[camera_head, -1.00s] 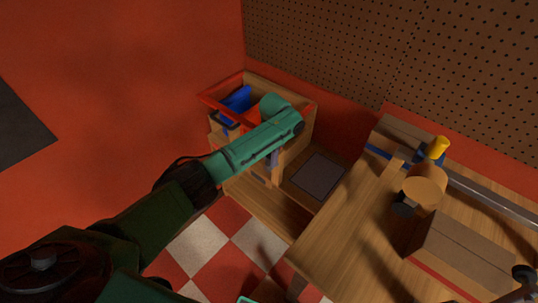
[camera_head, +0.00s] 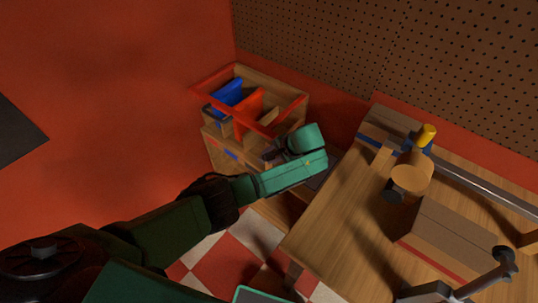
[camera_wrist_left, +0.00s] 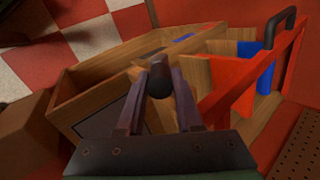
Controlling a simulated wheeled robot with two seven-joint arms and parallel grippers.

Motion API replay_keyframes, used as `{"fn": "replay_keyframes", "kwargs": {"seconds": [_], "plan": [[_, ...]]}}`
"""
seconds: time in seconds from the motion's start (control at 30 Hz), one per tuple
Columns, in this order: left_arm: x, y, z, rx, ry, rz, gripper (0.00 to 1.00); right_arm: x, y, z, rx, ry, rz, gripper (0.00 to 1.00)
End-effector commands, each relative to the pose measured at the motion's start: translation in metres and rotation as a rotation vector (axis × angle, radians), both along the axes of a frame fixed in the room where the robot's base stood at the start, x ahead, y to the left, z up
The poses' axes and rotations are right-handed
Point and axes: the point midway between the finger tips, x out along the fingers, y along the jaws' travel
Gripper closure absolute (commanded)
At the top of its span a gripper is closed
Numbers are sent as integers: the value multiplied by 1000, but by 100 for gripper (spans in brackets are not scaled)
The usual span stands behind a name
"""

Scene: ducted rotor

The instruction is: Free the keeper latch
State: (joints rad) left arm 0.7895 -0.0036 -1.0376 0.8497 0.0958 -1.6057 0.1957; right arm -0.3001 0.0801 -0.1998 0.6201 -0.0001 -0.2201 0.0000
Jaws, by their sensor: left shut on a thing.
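My left gripper (camera_head: 270,152) reaches in from the left, beside the wooden cabinet with the red-rimmed top. In the left wrist view its two fingers (camera_wrist_left: 158,90) are shut on a dark round-ended piece (camera_wrist_left: 159,82), which sits between their tips. What this piece belongs to is not clear. On the bench, a round tan part (camera_head: 411,179) has a dark fitting (camera_head: 394,193) at its lower left. A yellow knob with a blue base (camera_head: 426,135) stands behind it. I cannot tell which part is the keeper latch.
The cabinet's red-rimmed tray (camera_head: 281,127) holds blue and orange-red panels. The wooden bench (camera_head: 335,225) carries a steel rod (camera_head: 480,190) and a long block (camera_head: 455,232). A pegboard stands behind.

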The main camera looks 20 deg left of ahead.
Motion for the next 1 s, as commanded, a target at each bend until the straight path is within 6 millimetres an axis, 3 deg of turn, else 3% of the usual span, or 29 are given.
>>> {"fn": "replay_keyframes", "kwargs": {"seconds": [0.37,0.4,0.47,0.8,1.0], "plan": [[1,-1,1,4,-4,-2,100,0,0,0,0,0,0,50],[1,-1,1,4,-4,-2,54,0,0,0,0,0,0,50],[0,-1,1,5,-4,-1,36,0,0,0,0,0,0,50],[0,-2,2,3,-2,-2,36,0,0,0,0,0,0,50],[-8,-24,32,-2,-3,-5,36,0,0,4,0,0,0,50]]}}
